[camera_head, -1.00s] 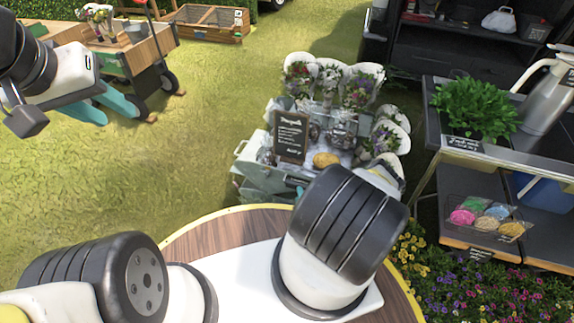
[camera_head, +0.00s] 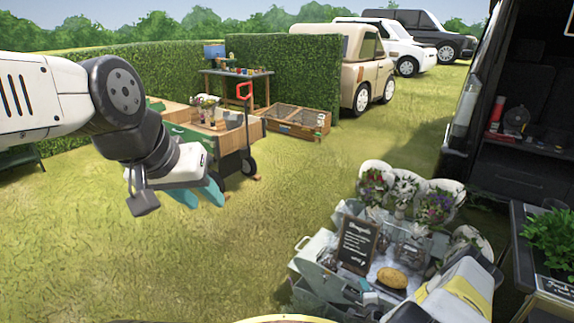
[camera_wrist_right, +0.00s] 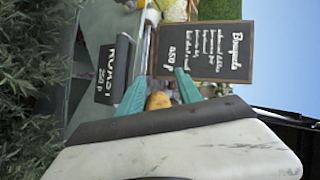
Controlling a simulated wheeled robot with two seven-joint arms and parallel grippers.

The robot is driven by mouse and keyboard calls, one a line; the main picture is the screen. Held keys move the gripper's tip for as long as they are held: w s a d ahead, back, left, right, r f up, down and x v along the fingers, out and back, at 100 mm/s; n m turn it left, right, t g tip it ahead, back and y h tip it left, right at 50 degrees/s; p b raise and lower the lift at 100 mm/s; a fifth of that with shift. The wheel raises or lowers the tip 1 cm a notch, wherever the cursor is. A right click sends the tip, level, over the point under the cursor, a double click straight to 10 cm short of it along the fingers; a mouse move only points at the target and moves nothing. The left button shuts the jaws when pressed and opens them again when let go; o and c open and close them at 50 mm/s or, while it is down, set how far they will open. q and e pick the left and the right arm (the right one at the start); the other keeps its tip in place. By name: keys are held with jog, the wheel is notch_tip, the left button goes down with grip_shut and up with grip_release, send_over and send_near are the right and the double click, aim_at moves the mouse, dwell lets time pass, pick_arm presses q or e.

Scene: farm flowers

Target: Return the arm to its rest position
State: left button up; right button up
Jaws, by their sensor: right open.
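My left gripper (camera_head: 200,194) hangs at the left in the head view, over the grass. Its teal fingers are apart with nothing between them. My right arm (camera_head: 455,292) shows at the lower right in the head view, in front of the flower stand; its fingertips are hard to make out there. In the right wrist view my right gripper (camera_wrist_right: 160,92) is open, its teal fingers apart. A yellow-brown loaf-like item (camera_wrist_right: 158,100) shows behind the gap, and I see nothing gripped.
The flower stand (camera_head: 318,248) with a chalkboard (camera_head: 357,246) and bouquets is close to my right arm. A black shelf (camera_head: 556,285) with a green plant is at the right edge. A wooden cart (camera_head: 236,137) stands at left. Open grass lies between.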

jog(key=w+d+r+n+g+y, duration=0.15)
jog(key=w+r+n, duration=0.3)
jog(key=r, duration=0.55)
jog(key=w+r+n+g+y, duration=0.1)
jog(key=w+r+n+g, duration=0.15)
jog(key=w+r, duration=0.55)
jog(key=s+a+r+n+g, duration=0.1)
jog(key=s+a+r+n, duration=0.15)
jog(key=r, duration=0.95)
jog(key=s+a+r+n, duration=0.2)
jog(key=s+r+n, duration=0.1)
jog(key=r, duration=1)
jog(key=s+a+r+n+g, duration=0.1)
jog(key=s+a+r, duration=0.3)
jog(key=s+r, duration=0.4)
jog(key=s+a+r+n, duration=0.2)
jog(key=s+a+r, duration=0.2)
jog(key=s+r, duration=0.35)
jog(key=s+a+r+n+g, duration=0.1)
jog(key=s+a+r, duration=0.1)
jog(key=s, duration=0.7)
jog(key=s+a+r+n, duration=0.1)
jog(key=s+a+r, duration=0.1)
jog(key=s, duration=0.7)
jog(key=shift+s+a+n+g+y, duration=0.35)
jog(key=shift+a+g+y, duration=0.1)
jog(key=shift+a, duration=0.3)
